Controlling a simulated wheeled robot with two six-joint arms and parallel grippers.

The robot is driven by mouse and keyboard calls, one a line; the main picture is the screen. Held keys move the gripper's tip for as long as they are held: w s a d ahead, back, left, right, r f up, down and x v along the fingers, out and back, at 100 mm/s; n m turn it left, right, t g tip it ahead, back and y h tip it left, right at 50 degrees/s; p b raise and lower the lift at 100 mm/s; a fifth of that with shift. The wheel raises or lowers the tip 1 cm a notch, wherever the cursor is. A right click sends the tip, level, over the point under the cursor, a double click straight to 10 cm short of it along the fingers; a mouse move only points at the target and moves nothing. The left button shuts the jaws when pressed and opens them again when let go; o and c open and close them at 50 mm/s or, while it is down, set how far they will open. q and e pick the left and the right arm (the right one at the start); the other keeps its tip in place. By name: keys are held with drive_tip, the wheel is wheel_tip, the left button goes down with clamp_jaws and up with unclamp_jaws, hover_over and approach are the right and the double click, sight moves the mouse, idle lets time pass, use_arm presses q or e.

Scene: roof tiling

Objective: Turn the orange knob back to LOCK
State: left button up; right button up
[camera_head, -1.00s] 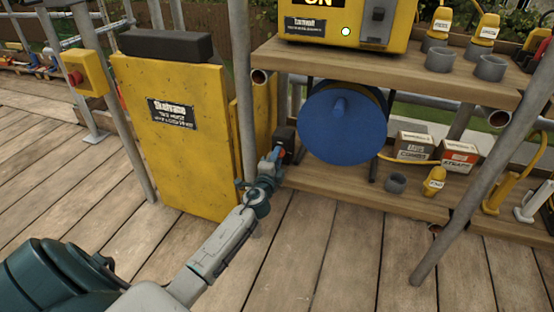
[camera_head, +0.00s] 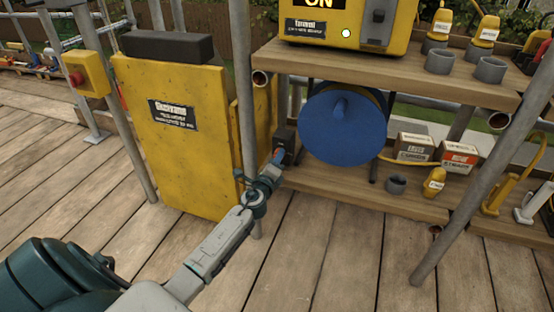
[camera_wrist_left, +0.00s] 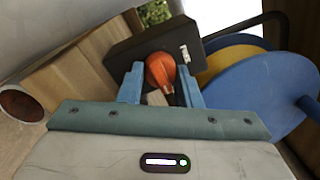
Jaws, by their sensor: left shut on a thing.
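The orange knob (camera_wrist_left: 160,72) sits on a dark box (camera_wrist_left: 150,45) in the left wrist view. My left gripper (camera_wrist_left: 160,84) has its two blue fingers on either side of the knob, shut on it. In the head view the left gripper (camera_head: 277,158) reaches the dark box (camera_head: 285,140) beside the blue reel, and the knob is mostly hidden by the fingers. My right gripper is not in view.
A blue cable reel (camera_head: 343,125) stands close to the right of the box. A yellow cabinet (camera_head: 180,140) and a grey scaffold pole (camera_head: 241,90) are at the left. A wooden shelf (camera_head: 400,75) overhangs the reel. The plank floor in front is clear.

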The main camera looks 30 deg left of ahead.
use_arm(q)
drive_tip(key=shift+f, duration=0.1)
drive_tip(key=o, duration=1)
drive_tip(key=shift+c, duration=0.2)
drive_tip(key=shift+s, duration=0.15)
drive_tip(key=v, duration=1)
drive_tip(key=shift+s+d, duration=0.2)
drive_tip(key=shift+s, duration=0.1)
